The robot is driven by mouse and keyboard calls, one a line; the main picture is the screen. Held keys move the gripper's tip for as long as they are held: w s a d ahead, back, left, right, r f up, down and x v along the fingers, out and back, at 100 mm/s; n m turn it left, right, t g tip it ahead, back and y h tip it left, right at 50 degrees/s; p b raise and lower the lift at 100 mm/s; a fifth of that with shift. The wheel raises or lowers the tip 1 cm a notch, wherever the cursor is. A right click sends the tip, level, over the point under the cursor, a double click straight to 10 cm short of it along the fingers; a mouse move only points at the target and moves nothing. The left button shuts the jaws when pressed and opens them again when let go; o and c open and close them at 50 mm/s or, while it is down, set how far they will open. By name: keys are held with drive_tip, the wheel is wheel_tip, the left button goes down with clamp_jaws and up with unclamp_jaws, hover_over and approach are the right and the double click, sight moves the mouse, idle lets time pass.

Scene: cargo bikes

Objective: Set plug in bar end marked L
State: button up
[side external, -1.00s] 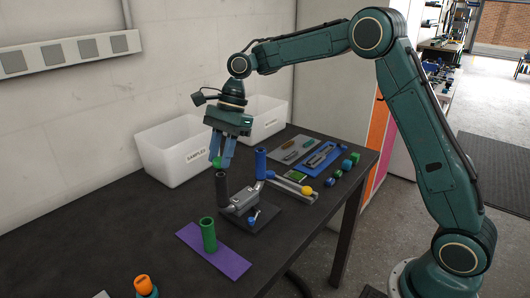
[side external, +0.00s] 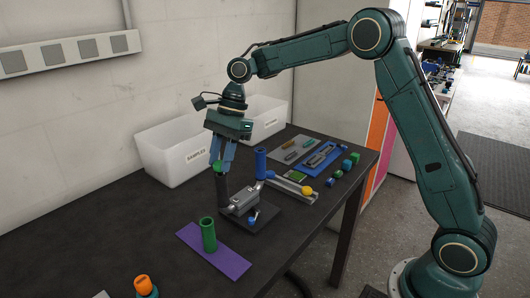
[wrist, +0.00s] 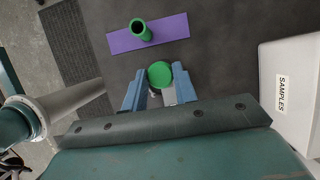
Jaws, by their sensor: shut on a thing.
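My gripper (side external: 221,160) is shut on a green plug (side external: 218,168), pointing down. The plug sits right at the top of the upright black bar end (side external: 222,190) of a grey handlebar fixture (side external: 241,202). Whether it has entered the bore or only touches the rim cannot be told. In the wrist view the round green plug (wrist: 160,74) shows between the two blue fingers, hiding the bar end below. A blue bar end (side external: 261,163) stands to the right. No L mark is legible on either end.
A green tube (side external: 208,235) stands on a purple mat (side external: 236,264) in front. White bins (side external: 165,165) stand behind, one labelled SAMPLES. Trays (side external: 296,143), a yellow knob (side external: 307,190) and small blue and green blocks lie to the right. The table's left is clear.

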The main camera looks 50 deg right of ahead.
drive_tip(key=shift+f, duration=0.5)
idle(0.8)
drive_tip(key=o, duration=1)
drive_tip(key=shift+d+r, duration=0.1)
drive_tip(key=shift+r, duration=0.1)
drive_tip(key=shift+v, duration=3.55)
